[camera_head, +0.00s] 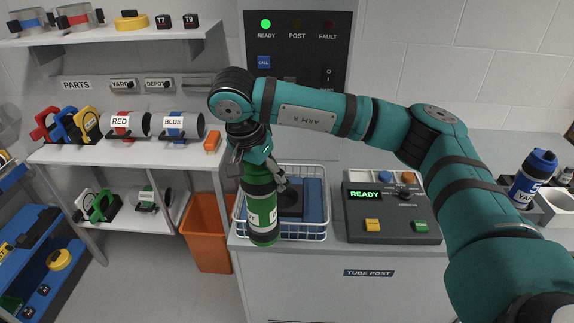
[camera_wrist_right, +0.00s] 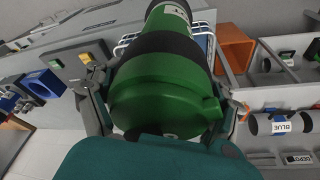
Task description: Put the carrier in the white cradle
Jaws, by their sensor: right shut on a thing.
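A green carrier (camera_head: 262,205) with dark bands and a white label hangs upright in my right gripper (camera_head: 262,168), in front of the tube post's counter edge and the wire basket. In the right wrist view, the fingers of my right gripper (camera_wrist_right: 162,105) are on both sides of the green carrier (camera_wrist_right: 165,90) and shut on it. A white block with a dark hollow, possibly the white cradle (camera_head: 558,204), stands at the far right of the counter, beside a blue carrier (camera_head: 532,178). My left gripper is not in view.
A white wire basket (camera_head: 302,232) holding dark blue pieces is behind the green carrier. A control box (camera_head: 388,229) reading READY stands right of it. An orange bin (camera_head: 205,235) is on the floor to the left. Shelves with RED and BLUE carriers (camera_head: 180,125) are further left.

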